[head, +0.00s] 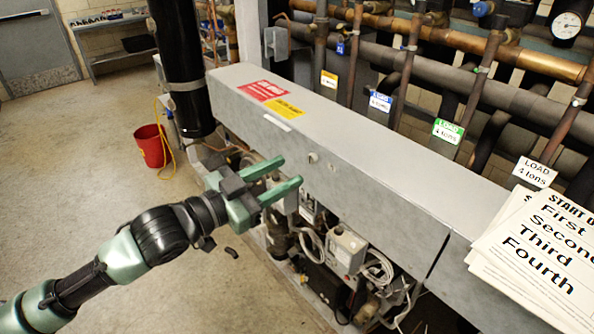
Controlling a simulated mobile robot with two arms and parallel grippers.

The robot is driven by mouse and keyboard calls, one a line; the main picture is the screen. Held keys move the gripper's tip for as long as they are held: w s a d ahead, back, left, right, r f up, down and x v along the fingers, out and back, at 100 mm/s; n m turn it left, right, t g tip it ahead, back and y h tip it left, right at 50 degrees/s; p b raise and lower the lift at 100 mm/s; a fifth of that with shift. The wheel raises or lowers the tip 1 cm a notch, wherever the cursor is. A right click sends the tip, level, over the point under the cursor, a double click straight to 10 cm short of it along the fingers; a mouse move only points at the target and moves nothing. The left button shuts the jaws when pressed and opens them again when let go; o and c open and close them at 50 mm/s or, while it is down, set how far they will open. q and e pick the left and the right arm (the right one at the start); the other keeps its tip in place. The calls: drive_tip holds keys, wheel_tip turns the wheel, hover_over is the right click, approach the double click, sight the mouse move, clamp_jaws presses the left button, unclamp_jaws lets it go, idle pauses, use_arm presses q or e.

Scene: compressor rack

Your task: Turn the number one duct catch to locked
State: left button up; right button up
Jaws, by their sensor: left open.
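A long grey metal duct (350,128) runs from the upper left to the lower right above the compressor equipment. A small light round fitting (313,157) shows on its front face, close to the right of my left gripper's tips. I cannot tell whether this is the number one catch, or how it is turned. My left gripper (291,172) is open, its two green fingers pointing right toward the duct's front. Nothing shows between the fingers. I cannot tell if a fingertip touches the duct. My right gripper is not in view.
Compressor equipment (345,250) with hoses and wires sits below the duct. Pipes (440,77) with coloured load tags run behind it. Printed sheets (540,255) cover its right end. A red bucket (152,146) stands on the otherwise open floor at left.

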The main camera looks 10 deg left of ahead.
use_arm(q)
drive_tip(key=shift+v, duration=1.15)
